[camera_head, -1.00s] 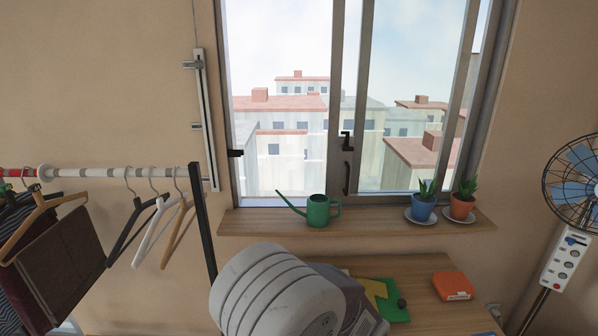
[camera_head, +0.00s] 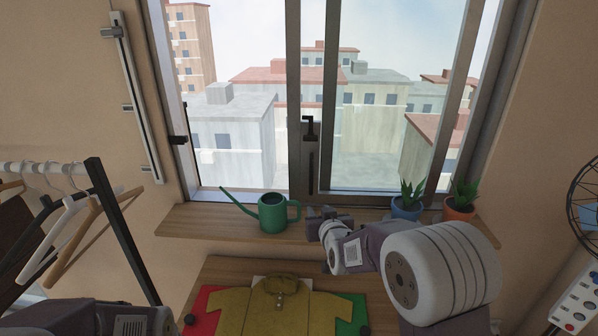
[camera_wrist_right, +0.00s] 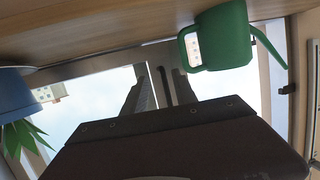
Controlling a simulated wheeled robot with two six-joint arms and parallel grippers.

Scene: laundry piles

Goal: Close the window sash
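The window sash (camera_head: 296,100) stands slid to the right, leaving the left part of the window apparently open. Its stile carries a dark latch (camera_head: 311,130) and a dark upright pull handle (camera_head: 312,172). My right gripper (camera_head: 318,228) is over the sill, just below and in front of the handle, not visibly touching it. In the right wrist view its two fingers (camera_wrist_right: 162,88) are apart, with the stile and handle (camera_wrist_right: 165,86) seen beyond the gap. My left arm shows at the bottom left of the head view; its gripper is out of frame.
A green watering can (camera_head: 272,212) stands on the wooden sill (camera_head: 185,222), left of my right gripper. Two potted plants, blue (camera_head: 407,208) and orange (camera_head: 459,207), stand to the right. A yellow shirt (camera_head: 270,308) lies on the table below. A clothes rack (camera_head: 122,235) stands left.

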